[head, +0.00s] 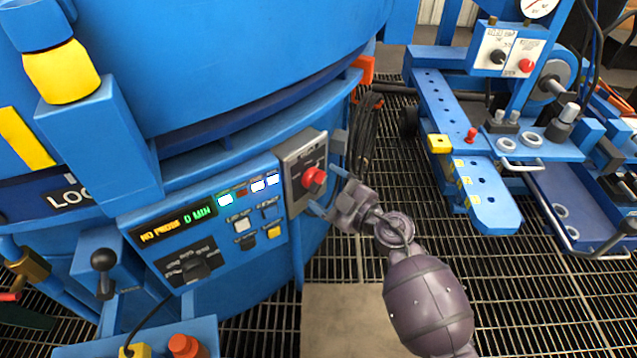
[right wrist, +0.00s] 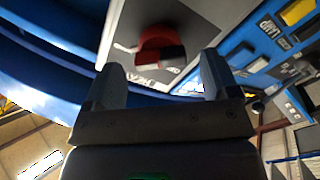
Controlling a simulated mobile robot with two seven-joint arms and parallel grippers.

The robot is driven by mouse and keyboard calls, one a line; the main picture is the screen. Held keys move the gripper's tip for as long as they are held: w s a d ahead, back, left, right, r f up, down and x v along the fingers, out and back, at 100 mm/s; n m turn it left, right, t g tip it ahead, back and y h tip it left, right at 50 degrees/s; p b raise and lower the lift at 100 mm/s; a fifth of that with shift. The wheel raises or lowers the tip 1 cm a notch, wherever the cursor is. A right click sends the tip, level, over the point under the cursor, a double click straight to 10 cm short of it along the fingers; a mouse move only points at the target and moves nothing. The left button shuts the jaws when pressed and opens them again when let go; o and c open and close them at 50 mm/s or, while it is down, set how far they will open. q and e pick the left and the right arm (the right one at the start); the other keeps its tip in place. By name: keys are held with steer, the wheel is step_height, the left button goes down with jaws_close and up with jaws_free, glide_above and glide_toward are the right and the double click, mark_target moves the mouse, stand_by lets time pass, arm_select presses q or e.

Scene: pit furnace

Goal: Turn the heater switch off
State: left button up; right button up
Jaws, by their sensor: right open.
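The heater switch looks to be the red rotary knob (head: 314,180) on a grey plate (head: 293,162) on the blue furnace's front panel. In the right wrist view the red knob (right wrist: 160,47) shows close up, just beyond the fingertips and between them. My right gripper (head: 326,202) is open and empty, just in front of the knob at its lower right. Its two fingers (right wrist: 160,75) stand apart in the right wrist view, with no visible contact on the knob. The lettering around the knob is too small to read. My left gripper is not in view.
A black-knobbed lever (head: 104,261) stands further left. A blue machine (head: 480,200) stands at right. Open grating floor lies between.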

mark_target(315, 181)
steer(key=shift+x, duration=0.95)
steer(key=shift+w+a+b, duration=0.3)
steer(key=shift+b, duration=0.05)
steer(key=shift+c, duration=0.5)
steer(key=c, duration=0.8)
